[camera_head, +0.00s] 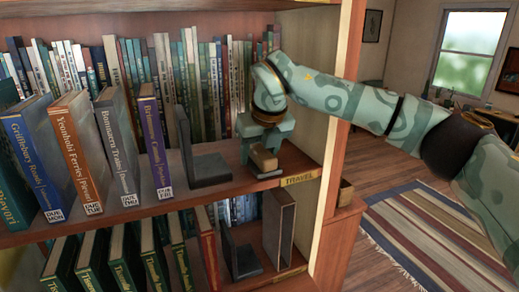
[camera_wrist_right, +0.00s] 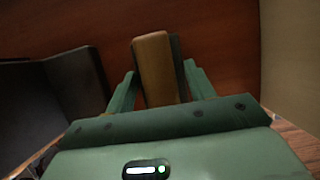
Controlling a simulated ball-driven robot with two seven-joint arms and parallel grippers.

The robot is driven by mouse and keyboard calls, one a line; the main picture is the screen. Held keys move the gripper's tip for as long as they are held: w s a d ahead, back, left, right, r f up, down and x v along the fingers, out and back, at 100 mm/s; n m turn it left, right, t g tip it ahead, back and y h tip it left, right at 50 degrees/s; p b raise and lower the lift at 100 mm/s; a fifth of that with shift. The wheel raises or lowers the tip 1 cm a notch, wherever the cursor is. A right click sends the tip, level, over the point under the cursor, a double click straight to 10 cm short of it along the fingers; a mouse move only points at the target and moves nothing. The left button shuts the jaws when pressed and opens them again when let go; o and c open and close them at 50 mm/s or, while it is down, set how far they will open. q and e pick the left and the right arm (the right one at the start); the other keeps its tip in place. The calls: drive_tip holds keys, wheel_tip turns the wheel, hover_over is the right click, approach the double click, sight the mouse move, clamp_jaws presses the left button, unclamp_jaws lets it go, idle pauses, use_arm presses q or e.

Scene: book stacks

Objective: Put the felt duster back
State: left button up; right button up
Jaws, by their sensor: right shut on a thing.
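The felt duster (camera_head: 263,159) is a small tan block with a darker layer, at the right end of the upper shelf board, just above the TRAVEL label (camera_head: 299,179). In the right wrist view the duster (camera_wrist_right: 154,66) stands between the two fingers, its tan face toward the camera and a dark strip along its right side. My right gripper (camera_head: 264,150) points down and is shut on the duster. I cannot tell whether the duster touches the board. My left gripper is in neither view.
A dark bookend (camera_head: 207,168) stands left of the duster, also in the wrist view (camera_wrist_right: 75,82). Large books, including an orange one (camera_head: 78,150), stand further left. A book row (camera_head: 190,85) lines the back. The pale shelf side wall (camera_head: 311,85) is close on the right.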

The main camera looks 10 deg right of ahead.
drive_tip(key=o, duration=0.9)
drive_tip(key=shift+f, duration=0.1)
drive_tip(key=b+v, duration=0.1)
drive_tip(key=v, duration=1.1)
drive_tip(key=shift+r, duration=0.25)
